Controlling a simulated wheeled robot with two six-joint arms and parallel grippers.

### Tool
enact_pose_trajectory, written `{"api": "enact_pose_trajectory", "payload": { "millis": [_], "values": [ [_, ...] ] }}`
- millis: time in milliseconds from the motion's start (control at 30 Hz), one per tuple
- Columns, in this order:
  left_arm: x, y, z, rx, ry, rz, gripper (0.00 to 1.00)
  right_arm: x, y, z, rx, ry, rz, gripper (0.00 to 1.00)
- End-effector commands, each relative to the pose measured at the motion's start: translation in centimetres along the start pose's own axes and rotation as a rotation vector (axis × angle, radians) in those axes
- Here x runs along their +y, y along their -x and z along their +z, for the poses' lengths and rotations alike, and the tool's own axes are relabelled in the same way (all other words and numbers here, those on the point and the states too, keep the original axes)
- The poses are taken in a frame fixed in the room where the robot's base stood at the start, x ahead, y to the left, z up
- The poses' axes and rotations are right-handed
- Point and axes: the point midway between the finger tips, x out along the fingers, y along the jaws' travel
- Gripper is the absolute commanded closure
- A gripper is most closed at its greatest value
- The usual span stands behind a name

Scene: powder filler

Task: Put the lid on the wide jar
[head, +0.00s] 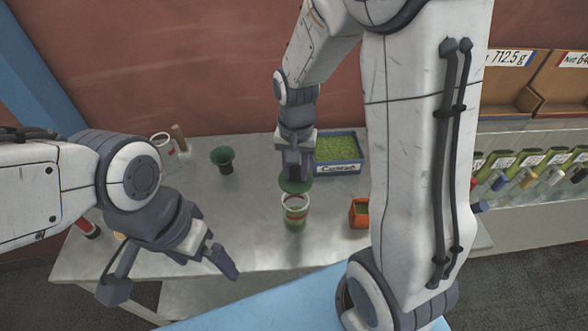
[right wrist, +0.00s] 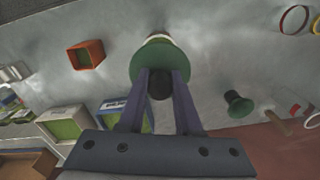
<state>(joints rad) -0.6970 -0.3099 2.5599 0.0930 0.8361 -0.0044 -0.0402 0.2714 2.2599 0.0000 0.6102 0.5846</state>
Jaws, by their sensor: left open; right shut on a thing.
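The wide jar (head: 295,216) stands upright on the metal table, with a pale band and green contents showing. The green lid (head: 294,186) is held by my right gripper (head: 293,172), just above and slightly behind the jar's mouth in the head view. In the right wrist view the lid (right wrist: 160,63) sits between the fingertips of my right gripper (right wrist: 160,80) and covers most of the jar (right wrist: 158,37). Whether lid and rim touch, I cannot tell. My left gripper (head: 222,262) is open and empty, near the table's front left.
A green funnel (head: 223,159) stands behind left of the jar. A tray of green powder (head: 338,152) is at the back right, and an orange box (head: 359,213) is right of the jar. A clear container (head: 162,145) stands at the back left. Table between is bare.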

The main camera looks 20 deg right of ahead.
Motion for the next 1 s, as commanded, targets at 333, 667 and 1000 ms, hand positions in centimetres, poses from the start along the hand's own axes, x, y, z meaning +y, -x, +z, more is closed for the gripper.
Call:
{"api": "enact_pose_trajectory", "payload": {
  "millis": [333,667,1000],
  "values": [
    [-0.1,-1.5,0.1,0.0,0.002,0.0,0.0,-0.1,-2.0,0.0,0.0,0.002,0.0,1.0],
    [-0.2,-3.4,0.2,0.0,0.006,0.0,0.0,-0.1,-4.7,0.1,-0.001,0.002,0.001,1.0],
    [-0.3,-4.8,0.3,0.0,0.008,0.0,0.0,-0.1,-6.7,0.1,-0.001,0.002,0.001,1.0]
  ]
}}
